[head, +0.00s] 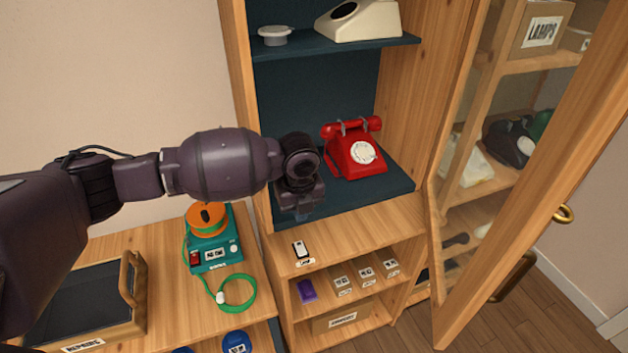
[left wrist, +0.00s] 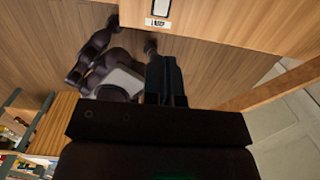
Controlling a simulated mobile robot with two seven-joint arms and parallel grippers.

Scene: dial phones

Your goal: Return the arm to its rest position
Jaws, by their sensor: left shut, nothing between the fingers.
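My left arm reaches in from the left in the head view. Its gripper (head: 303,214) hangs in front of the open cabinet, to the left of the red dial phone (head: 355,150) and above the ledge with a small white device. The fingers are small and partly hidden under the wrist in the head view. In the left wrist view the dark fingers (left wrist: 166,80) are together and empty. The red phone sits on the dark shelf with its handset on top, apart from the gripper. My right gripper does not show.
A glass door (head: 530,170) stands open at the right. A cream phone (head: 360,20) sits on the upper shelf. A small white device (head: 300,249) lies on the ledge below. A teal box with an orange spool (head: 213,242) and a case (head: 95,310) are at the left.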

